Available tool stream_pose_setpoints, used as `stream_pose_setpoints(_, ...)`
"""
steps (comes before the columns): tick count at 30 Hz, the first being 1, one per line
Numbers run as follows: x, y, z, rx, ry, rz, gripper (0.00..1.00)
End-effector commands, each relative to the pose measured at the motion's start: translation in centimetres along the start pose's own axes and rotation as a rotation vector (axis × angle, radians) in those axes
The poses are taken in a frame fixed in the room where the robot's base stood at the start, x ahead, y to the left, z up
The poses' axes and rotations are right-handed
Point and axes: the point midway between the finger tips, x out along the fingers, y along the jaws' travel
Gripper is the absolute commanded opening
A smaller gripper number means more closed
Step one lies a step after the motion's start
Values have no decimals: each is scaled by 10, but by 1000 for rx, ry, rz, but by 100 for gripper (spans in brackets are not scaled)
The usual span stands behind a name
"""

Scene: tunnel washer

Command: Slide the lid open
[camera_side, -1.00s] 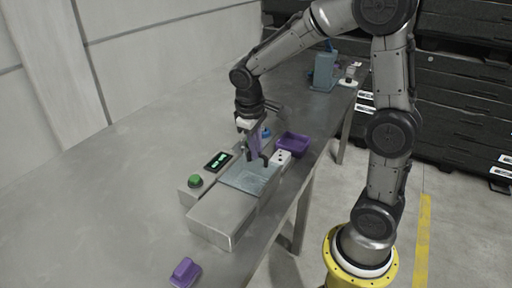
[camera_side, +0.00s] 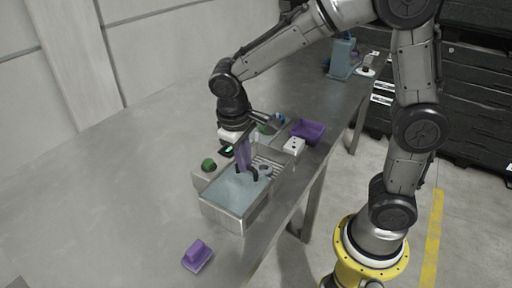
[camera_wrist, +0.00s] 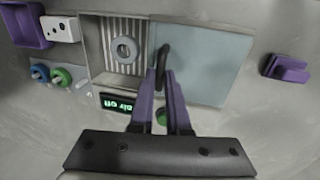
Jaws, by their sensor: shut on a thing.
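The lid (camera_side: 232,194) is a flat, pale blue-grey panel on the washer box. In the wrist view the lid (camera_wrist: 205,65) covers the right part of the box. To its left, a ribbed chamber (camera_wrist: 107,40) lies uncovered, with a grey ring (camera_wrist: 124,50) in it. A dark curved handle (camera_wrist: 163,56) stands at the lid's edge beside the chamber. My gripper (camera_wrist: 163,76) has purple fingers and is shut on this handle. In the side view my gripper (camera_side: 246,168) is low over the lid's far end.
A display (camera_wrist: 117,103) and a partly hidden green button (camera_side: 208,164) sit along the box. A white block (camera_side: 293,146) and purple tray (camera_side: 308,131) stand beyond its far end. A purple handled piece (camera_side: 197,256) lies near the front edge. The table at left is clear.

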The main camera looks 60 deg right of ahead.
Motion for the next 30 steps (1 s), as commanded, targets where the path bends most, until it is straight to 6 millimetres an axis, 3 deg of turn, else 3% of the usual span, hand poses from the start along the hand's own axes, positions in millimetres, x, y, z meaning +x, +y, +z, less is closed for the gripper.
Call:
stream_pose_setpoints(12,-4,-10,-2,2,11,-8,0)
stream_pose_setpoints(13,-4,-11,-2,1,12,-8,20)
stream_pose_setpoints(17,-4,-10,-2,1,10,-6,43)
stream_pose_setpoints(26,-3,-8,-1,1,4,-2,45)
stream_pose_setpoints(30,-11,-8,-2,1,7,-2,45)
